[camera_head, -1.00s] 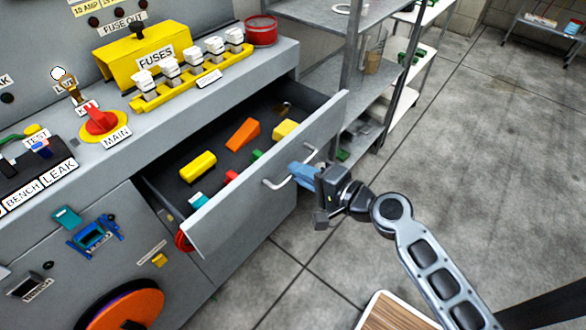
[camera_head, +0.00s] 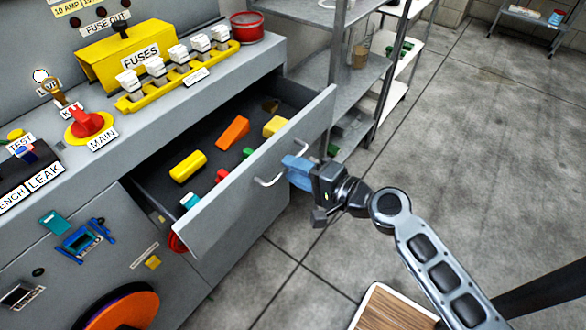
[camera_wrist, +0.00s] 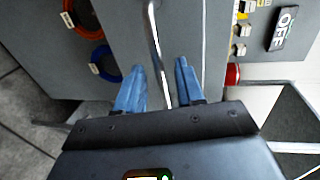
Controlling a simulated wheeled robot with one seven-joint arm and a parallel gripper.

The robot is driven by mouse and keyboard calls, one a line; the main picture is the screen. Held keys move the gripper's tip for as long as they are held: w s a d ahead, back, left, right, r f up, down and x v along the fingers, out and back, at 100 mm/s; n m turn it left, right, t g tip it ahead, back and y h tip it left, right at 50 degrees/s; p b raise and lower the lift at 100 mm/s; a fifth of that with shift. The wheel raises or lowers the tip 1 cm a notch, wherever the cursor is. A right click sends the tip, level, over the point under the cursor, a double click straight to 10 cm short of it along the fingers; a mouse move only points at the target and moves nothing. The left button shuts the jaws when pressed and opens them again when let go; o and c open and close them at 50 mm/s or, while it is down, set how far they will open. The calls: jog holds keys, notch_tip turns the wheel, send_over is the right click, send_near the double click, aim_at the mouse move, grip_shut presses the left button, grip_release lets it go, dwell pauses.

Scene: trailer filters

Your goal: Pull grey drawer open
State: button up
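The grey drawer (camera_head: 255,190) stands well out of the grey cabinet in the head view, with its inside showing. Its bent metal handle (camera_head: 268,182) is on the front panel. My gripper (camera_head: 290,168) is at the handle, and its blue fingers partly overlap it. In the wrist view my gripper (camera_wrist: 160,78) has its two blue fingers apart, with the handle (camera_wrist: 155,45) running between them. Gaps show on both sides of the handle, so the fingers do not appear closed on it.
A yellow block (camera_head: 188,166), an orange wedge (camera_head: 233,132) and several other small pieces lie in the drawer. Metal shelves (camera_head: 350,75) stand behind and right of it. Concrete floor (camera_head: 450,130) is free on the right. A wood-topped surface (camera_head: 395,310) is at the bottom.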

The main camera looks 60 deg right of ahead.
jog(key=b+v, duration=0.1)
jog(key=v, duration=0.5)
jog(key=shift+s, duration=0.4)
jog(key=shift+a, duration=0.1)
jog(key=s+a+n+g+h+p, duration=0.1)
jog(key=s+a+n+g, duration=0.1)
jog(key=s+a+n, duration=0.6)
jog(key=s+a+r+n, duration=0.2)
jog(key=s+r+n, duration=0.2)
jog(key=r+n, duration=0.1)
jog(key=s+a+r+n+t+y+p, duration=0.1)
jog(key=s+a+r+n, duration=0.2)
jog(key=s+r+n, duration=0.1)
jog(key=shift+s+a+r+n+y, duration=0.2)
jog(key=shift+s+r+n+y, duration=0.15)
jog(key=shift+r+n, duration=0.4)
